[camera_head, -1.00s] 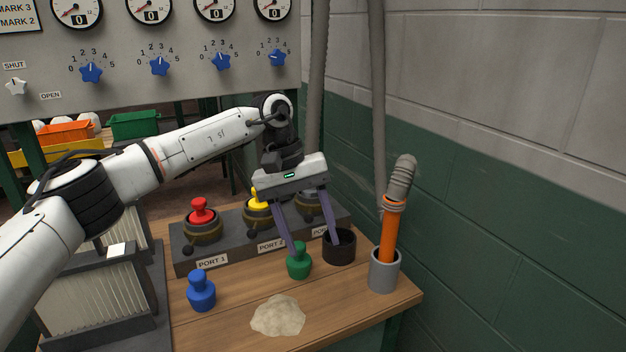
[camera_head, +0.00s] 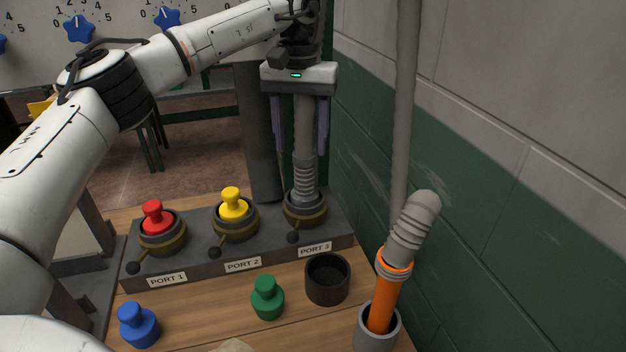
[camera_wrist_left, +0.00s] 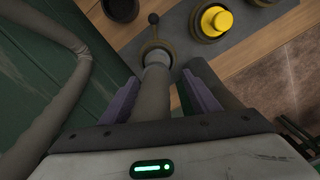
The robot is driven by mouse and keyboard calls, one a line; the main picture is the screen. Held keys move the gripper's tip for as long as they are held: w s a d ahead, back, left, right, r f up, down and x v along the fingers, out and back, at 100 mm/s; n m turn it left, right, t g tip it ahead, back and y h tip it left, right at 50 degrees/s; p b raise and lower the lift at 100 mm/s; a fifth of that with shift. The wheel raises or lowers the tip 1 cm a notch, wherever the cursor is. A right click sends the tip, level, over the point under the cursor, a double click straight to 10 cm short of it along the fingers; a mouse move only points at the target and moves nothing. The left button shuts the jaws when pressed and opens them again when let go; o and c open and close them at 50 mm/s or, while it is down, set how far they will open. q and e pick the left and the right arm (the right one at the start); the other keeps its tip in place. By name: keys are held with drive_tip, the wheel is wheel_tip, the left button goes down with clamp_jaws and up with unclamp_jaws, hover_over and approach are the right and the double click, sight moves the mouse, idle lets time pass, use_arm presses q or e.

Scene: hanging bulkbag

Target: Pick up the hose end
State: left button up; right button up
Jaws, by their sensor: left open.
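A grey hose (camera_head: 305,125) stands upright with its ribbed, collared hose end (camera_head: 305,180) seated in the Port 3 socket (camera_head: 305,208). My left gripper (camera_head: 301,148) is above the socket, pointing down. Its two purple fingers are open, one on each side of the hose, above the ribbed part. The wrist view also shows the hose (camera_wrist_left: 153,90) between the spread fingers, with visible gaps. The hose's upper part is hidden behind the gripper body. My right gripper is not in view.
Red (camera_head: 154,215) and yellow (camera_head: 232,203) plugs sit in Ports 1 and 2. A blue plug (camera_head: 138,325), green plug (camera_head: 267,298) and black cup (camera_head: 327,279) stand in front.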

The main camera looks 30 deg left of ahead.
sight(304, 170)
use_arm(q)
drive_tip(key=shift+s+f, duration=0.25)
drive_tip(key=shift+f, duration=0.35)
drive_tip(key=shift+w+d+f+p, duration=0.1)
drive_tip(key=shift+d+f+p, duration=0.1)
drive_tip(key=shift+f, duration=1.4)
drive_tip(key=shift+w+d+f+p, duration=0.1)
drive_tip(key=shift+f+p, duration=0.1)
drive_tip(key=shift+f, duration=1.35)
drive_tip(key=c, duration=1.1)
